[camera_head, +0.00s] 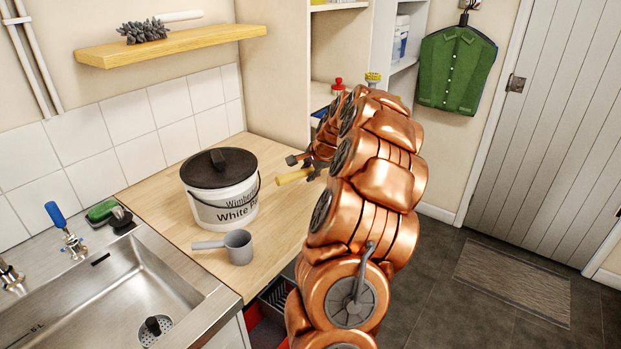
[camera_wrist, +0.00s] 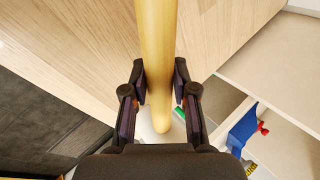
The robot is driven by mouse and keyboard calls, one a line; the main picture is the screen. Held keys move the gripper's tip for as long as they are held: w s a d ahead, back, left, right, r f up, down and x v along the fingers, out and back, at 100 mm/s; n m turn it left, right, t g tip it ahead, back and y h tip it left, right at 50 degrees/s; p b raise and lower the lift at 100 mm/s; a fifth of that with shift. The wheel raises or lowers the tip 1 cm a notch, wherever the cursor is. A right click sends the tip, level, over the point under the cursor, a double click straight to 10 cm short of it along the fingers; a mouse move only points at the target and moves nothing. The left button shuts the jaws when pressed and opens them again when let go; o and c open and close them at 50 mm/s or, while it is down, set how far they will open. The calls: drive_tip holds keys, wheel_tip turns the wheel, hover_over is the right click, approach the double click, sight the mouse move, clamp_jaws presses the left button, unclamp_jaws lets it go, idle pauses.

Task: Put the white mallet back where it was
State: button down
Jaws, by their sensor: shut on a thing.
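My gripper (camera_wrist: 159,78) is shut on a pale yellow wooden handle (camera_wrist: 158,30), with one dark finger on each side of it. In the wrist view the handle runs from the top edge down between the fingers, and its rounded end shows below them. In the head view a short length of the yellow handle (camera_head: 293,176) sticks out to the left of my gripper (camera_head: 298,159), over the right part of the wooden worktop. I see no white mallet head in either view, so I cannot confirm that the handle belongs to the white mallet.
A white paint bucket (camera_head: 222,207) with a dark lid and a grey measuring cup (camera_head: 238,247) stand on the worktop (camera_head: 150,213), beside a steel sink (camera_head: 120,290). A wall shelf (camera_head: 200,43) holds a grey spiky brush (camera_head: 143,31) at its left. Shelving (camera_head: 276,60) stands behind my arm.

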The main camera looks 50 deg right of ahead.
drive_tip(key=shift+w+d, duration=0.2)
drive_tip(key=shift+d, duration=0.15)
drive_tip(key=shift+f+p, duration=0.8)
drive_tip(key=shift+f, duration=0.95)
drive_tip(key=shift+f, duration=0.1)
drive_tip(key=c, duration=0.9)
unclamp_jaws()
drive_tip(key=b+v, duration=0.3)
drive_tip(key=v, duration=0.9)
drive_tip(key=shift+s+a, duration=0.1)
